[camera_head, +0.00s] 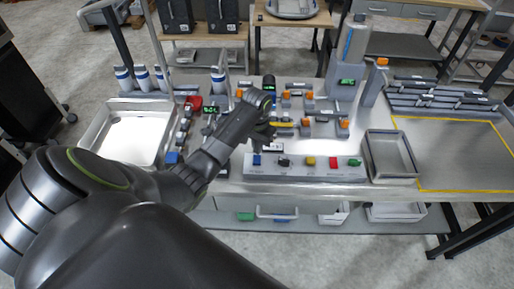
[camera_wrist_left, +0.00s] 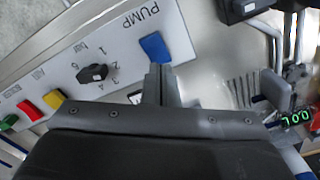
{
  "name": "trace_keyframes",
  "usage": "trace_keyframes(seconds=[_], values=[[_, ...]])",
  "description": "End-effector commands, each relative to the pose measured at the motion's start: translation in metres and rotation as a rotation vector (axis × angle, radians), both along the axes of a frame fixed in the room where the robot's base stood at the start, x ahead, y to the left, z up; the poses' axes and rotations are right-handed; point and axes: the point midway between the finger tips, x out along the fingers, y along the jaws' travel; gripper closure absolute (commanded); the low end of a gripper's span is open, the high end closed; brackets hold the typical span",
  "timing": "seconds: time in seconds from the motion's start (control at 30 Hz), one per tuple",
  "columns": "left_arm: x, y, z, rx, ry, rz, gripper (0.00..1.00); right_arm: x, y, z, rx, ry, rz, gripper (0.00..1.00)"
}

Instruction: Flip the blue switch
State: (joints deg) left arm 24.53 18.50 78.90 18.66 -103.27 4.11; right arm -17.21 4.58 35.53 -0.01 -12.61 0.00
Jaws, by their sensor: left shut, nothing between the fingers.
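The blue switch (camera_head: 257,160) is at the left end of a light grey panel (camera_head: 300,173). In the left wrist view the blue switch (camera_wrist_left: 154,47) lies beside the printed word PUMP. My left gripper (camera_head: 267,138) reaches over the panel from the left arm, close behind the switch in the head view. In the left wrist view its fingers (camera_wrist_left: 158,76) are shut with nothing between them. Their tips are right at the switch's lower edge in the picture; I cannot tell whether they touch it. My right gripper is not in view.
On the same panel are a black knob (camera_wrist_left: 92,73), a yellow button (camera_head: 310,161), a red button (camera_head: 334,162) and a green button (camera_head: 354,162). A grey tray (camera_head: 391,178) stands right of the panel, a white tray (camera_head: 92,128) at left. Dispensers with orange parts stand behind.

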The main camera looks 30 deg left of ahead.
Motion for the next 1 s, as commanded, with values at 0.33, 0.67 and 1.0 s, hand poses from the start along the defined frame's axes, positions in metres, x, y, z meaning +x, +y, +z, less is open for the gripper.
trace_keyframes(seconds=[0.33,0.67,1.0], values=[[0.001,0.001,0.029,0.002,-0.003,0.0,1.0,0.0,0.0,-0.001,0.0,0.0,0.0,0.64],[0.0,0.0,0.045,0.001,-0.001,0.0,1.0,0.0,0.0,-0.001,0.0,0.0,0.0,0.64],[0.0,0.0,0.046,0.001,-0.001,0.0,1.0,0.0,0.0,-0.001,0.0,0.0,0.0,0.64]])
